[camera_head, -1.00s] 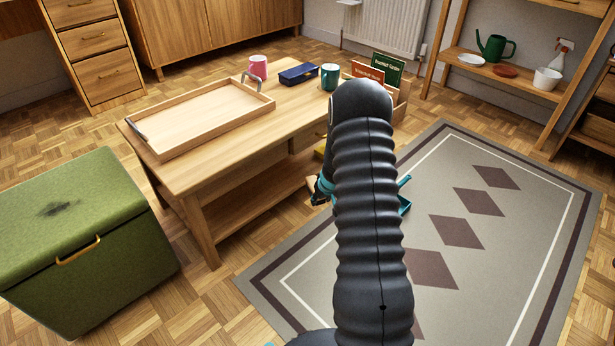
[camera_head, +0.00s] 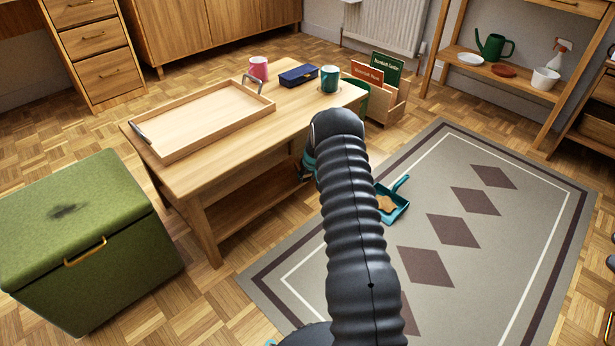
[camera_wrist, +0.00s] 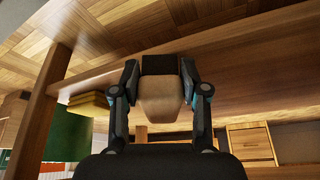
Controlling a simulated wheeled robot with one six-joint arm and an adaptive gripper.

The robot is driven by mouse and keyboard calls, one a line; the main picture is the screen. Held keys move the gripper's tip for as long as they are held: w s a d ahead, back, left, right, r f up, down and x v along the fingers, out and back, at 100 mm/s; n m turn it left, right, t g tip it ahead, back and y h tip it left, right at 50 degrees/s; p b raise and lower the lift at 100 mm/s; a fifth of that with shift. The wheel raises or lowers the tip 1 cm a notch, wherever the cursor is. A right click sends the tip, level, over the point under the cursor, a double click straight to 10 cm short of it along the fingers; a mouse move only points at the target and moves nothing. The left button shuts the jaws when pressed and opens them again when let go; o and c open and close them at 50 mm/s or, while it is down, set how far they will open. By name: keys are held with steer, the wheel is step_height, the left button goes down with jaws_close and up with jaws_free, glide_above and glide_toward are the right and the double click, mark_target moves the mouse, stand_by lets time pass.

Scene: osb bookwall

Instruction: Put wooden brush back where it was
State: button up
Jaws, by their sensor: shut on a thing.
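The wooden brush (camera_wrist: 160,98), with a pale wooden body and a dark end, sits between the two fingers of my gripper (camera_wrist: 160,82) in the wrist view. The fingers are shut on its sides. The lower shelf (camera_wrist: 240,50) of the low table spans behind the brush; I cannot tell whether they touch. In the head view, my gripper (camera_head: 307,166) is at the table's front right side, mostly hidden by my arm, and the brush is hidden. The table's lower shelf also shows there (camera_head: 250,196).
A teal dustpan (camera_head: 393,207) with something tan in it lies on the rug (camera_head: 480,260). Yellow items (camera_wrist: 90,103) are near the shelf.

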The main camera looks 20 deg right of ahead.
steer(key=shift+w+f, duration=0.2)
steer(key=shift+f, duration=0.1)
steer(key=shift+f, duration=0.15)
steer(key=o, duration=1)
